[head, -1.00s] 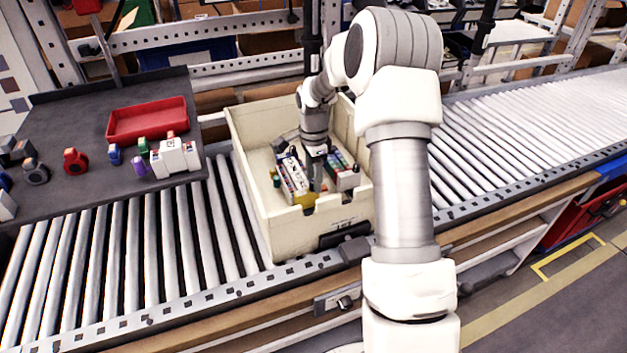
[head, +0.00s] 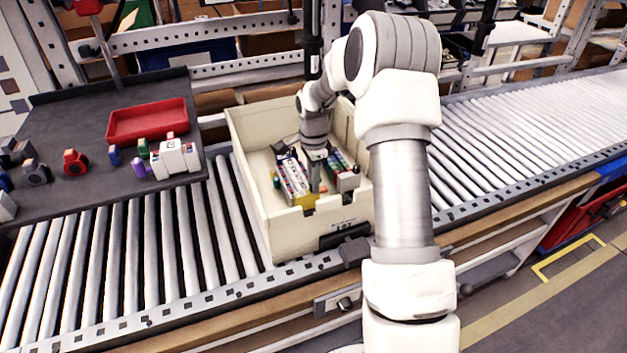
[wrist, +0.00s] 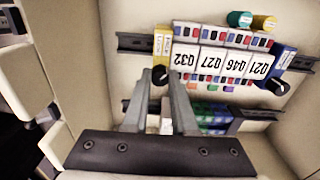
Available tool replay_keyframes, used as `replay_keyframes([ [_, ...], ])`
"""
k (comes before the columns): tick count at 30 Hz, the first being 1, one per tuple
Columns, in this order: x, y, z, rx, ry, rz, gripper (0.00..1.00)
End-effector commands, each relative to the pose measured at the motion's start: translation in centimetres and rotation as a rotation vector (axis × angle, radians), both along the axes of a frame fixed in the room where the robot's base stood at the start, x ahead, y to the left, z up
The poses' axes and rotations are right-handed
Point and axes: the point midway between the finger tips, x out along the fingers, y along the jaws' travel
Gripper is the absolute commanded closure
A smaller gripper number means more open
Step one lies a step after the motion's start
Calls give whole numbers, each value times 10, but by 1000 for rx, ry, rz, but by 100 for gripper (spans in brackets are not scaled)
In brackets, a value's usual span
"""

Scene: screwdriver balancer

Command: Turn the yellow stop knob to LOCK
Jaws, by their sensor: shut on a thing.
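The yellow stop (wrist: 162,42) is the yellow end block of a row of white numbered modules (wrist: 208,62) on a dark rail. It also shows at the near end of the row in the head view (head: 305,200). A small dark round knob (wrist: 160,77) sits at its end. My gripper (wrist: 160,74) points down into the bin, its two fingertips close on either side of this knob and shut on it. It also shows in the head view (head: 316,187). The fingers partly cover the knob, and its pointer and any LOCK mark cannot be read.
A cream bin (head: 250,180) on the roller conveyor surrounds the modules, its walls close to my gripper. A blue end block (wrist: 280,65) with another dark knob closes the row's other end. A second row of green and blue modules (wrist: 212,115) lies beside it.

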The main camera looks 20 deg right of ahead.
Motion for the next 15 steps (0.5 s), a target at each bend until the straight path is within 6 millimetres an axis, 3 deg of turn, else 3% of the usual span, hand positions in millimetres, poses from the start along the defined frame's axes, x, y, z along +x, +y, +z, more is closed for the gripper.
replay_keyframes([
  [8, 0, 0, 1, -1, -1, 71, 100],
  [15, 0, 0, 1, -1, -1, 241, 100],
])
